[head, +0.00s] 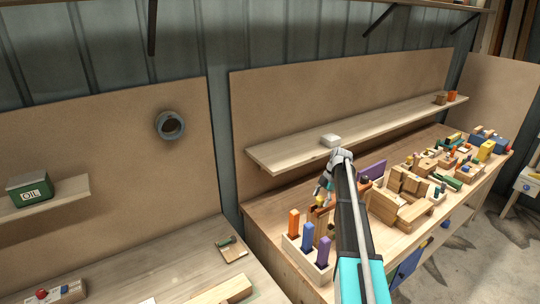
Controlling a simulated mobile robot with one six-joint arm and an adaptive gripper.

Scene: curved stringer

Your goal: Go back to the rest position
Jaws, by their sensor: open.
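My arm reaches away from the lower right over the long wooden workbench (265,225). My gripper (321,200) hangs at its far end, pointing down behind a wooden tray (291,249) with upright orange, blue and purple blocks. The gripper is open and small in the view. A yellow piece and brown wooden parts lie close by its tips; I cannot tell whether it touches them. My arm hides part of the bench behind it.
Wooden blocks and toys (400,198) crowd the bench to the right. A shelf (280,152) with a white block (330,140) runs behind the gripper. A nearer left bench (150,262) has some bare room. A green oil box (33,189) stands on the left shelf.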

